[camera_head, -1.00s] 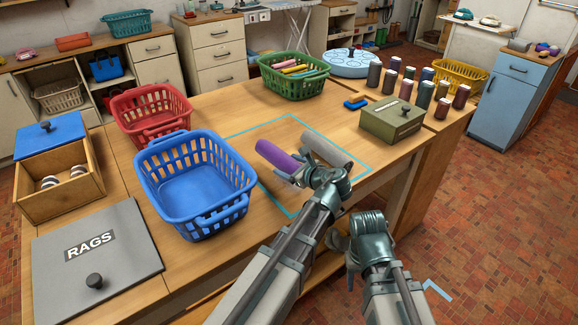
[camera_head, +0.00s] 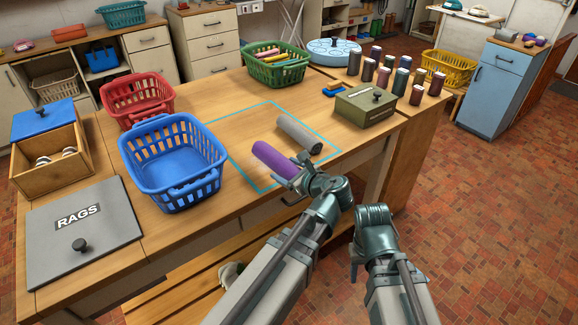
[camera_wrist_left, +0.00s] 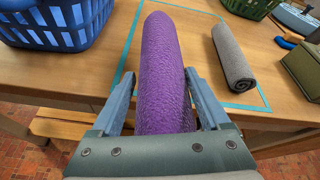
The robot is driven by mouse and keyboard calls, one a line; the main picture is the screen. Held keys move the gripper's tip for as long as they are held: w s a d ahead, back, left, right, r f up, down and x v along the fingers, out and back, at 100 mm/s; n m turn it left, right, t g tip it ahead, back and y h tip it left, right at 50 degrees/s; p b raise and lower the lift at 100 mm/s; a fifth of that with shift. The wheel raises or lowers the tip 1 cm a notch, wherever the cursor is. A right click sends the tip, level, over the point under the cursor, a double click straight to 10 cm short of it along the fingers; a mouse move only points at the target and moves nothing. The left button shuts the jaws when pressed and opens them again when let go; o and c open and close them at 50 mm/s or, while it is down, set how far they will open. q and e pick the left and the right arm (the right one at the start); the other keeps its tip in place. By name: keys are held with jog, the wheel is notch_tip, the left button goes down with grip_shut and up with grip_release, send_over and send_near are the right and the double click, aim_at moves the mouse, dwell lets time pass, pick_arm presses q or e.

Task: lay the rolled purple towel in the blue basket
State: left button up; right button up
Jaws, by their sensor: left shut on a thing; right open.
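The rolled purple towel (camera_head: 270,159) is held near its near end by my left gripper (camera_head: 297,181). In the left wrist view the towel (camera_wrist_left: 163,60) points away between the two fingers (camera_wrist_left: 162,98), one on each side. It appears raised over the table's front edge; its exact height is unclear. The blue basket (camera_head: 187,194) stands on the table left of the towel, apart from it, and looks empty. Part of its wall shows in the wrist view (camera_wrist_left: 60,37). My right gripper (camera_head: 354,268) is open at the lower right, away from the table; its fingertips are hard to see.
A grey roll (camera_head: 299,134) lies inside the cyan outline, right of the towel. A red basket (camera_head: 133,112) stands behind the blue one. A grey RAGS lid (camera_head: 82,240) lies front left. A green basket (camera_head: 275,72) and olive box (camera_head: 365,107) stand farther back.

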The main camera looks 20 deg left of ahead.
pick_arm(q)
notch_tip(320, 180, up, 8)
jog(key=p, duration=0.7)
jog(key=shift+f, duration=0.35)
jog(key=shift+f, duration=0.1)
